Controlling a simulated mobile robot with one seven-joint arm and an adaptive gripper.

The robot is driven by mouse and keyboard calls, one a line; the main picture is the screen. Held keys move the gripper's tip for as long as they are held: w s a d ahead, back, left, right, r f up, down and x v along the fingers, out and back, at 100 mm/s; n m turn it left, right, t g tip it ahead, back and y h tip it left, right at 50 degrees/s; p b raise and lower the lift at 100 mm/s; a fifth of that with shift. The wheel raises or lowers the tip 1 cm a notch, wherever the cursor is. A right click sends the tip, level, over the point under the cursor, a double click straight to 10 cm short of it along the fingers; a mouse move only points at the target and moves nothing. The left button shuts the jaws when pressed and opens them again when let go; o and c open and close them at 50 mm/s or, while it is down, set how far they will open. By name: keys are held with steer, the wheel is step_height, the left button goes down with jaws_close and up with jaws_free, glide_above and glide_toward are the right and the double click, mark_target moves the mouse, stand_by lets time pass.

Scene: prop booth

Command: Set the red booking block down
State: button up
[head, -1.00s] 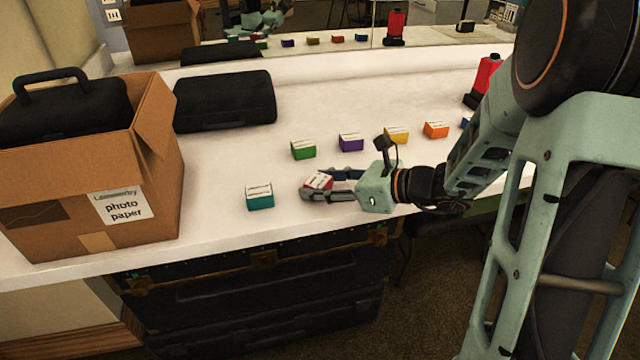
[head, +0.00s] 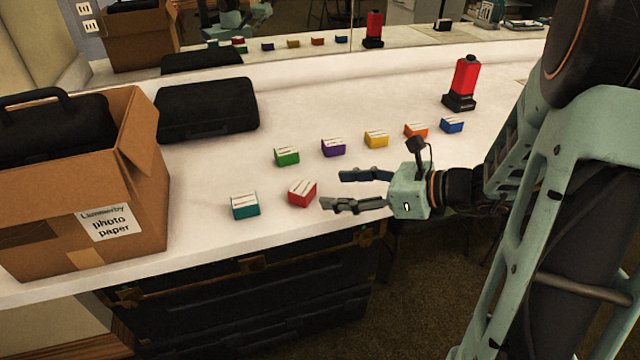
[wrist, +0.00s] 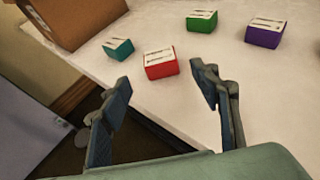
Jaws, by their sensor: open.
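The red booking block (head: 302,194) rests on the white counter (head: 300,240), between the teal block and my gripper. It has a white top with dark print. In the wrist view the red block (wrist: 161,65) sits ahead of my fingertips, clear of both. My gripper (head: 335,190) is open and empty to the right of the red block, with its fingers pointing left at it. In the wrist view its fingers (wrist: 160,75) are spread wide apart.
A teal block (head: 245,206) stands just left of the red one. Green (head: 287,156), purple (head: 333,148), yellow (head: 376,139), orange (head: 415,130) and blue (head: 452,125) blocks form a row behind. A cardboard box (head: 140,200), a black case (head: 207,108) and a red-and-black device (head: 463,85) stand around.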

steer(key=shift+v, duration=1.2)
